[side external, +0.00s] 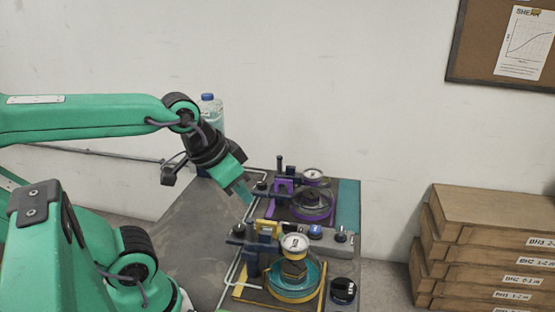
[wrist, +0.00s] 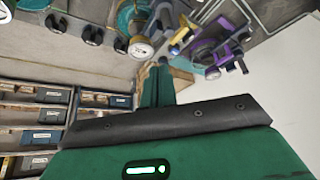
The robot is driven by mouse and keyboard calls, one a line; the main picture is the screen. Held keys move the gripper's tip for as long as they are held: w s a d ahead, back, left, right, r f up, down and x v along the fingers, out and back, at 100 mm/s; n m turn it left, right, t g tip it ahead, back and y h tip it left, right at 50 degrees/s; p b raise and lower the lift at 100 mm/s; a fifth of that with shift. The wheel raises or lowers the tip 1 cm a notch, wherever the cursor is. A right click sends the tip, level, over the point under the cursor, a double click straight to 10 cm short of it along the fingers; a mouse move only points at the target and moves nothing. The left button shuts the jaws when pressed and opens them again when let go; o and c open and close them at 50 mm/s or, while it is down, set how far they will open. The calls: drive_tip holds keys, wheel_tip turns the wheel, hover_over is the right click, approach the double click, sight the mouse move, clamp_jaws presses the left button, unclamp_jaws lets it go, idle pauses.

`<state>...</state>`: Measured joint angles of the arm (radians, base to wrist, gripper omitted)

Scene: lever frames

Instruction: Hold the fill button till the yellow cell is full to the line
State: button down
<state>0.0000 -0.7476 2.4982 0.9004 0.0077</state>
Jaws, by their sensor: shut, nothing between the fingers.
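The yellow cell (side external: 268,296) stands at the front of the bench, with a yellow base frame, a teal ring and a round white gauge (side external: 295,242) on top. The gauge also shows in the wrist view (wrist: 141,50). The fill line and liquid level are too small to make out. A grey strip with dark and blue-topped controls (side external: 315,231) lies behind the gauge; I cannot tell which is the fill button. My gripper (side external: 246,196) is shut and empty, in the air above the bench, behind and left of the yellow cell. Its fingers (wrist: 156,84) also show in the wrist view.
A purple cell (side external: 312,204) with its own gauge stands behind the yellow one. A dark knob (side external: 343,290) is at the right front. A clear bottle (side external: 212,112) stands behind my arm. Stacked wooden boxes (side external: 490,240) are at the right.

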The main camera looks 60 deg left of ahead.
idle(0.7)
drive_tip(key=m+g, duration=0.6)
drive_tip(key=m, duration=2.1)
hover_over(316, 228)
wheel_tip(316, 228, down, 5)
drive_tip(key=shift+r, duration=0.15)
wheel_tip(316, 228, down, 14)
drive_tip(key=shift+s+f, duration=0.1)
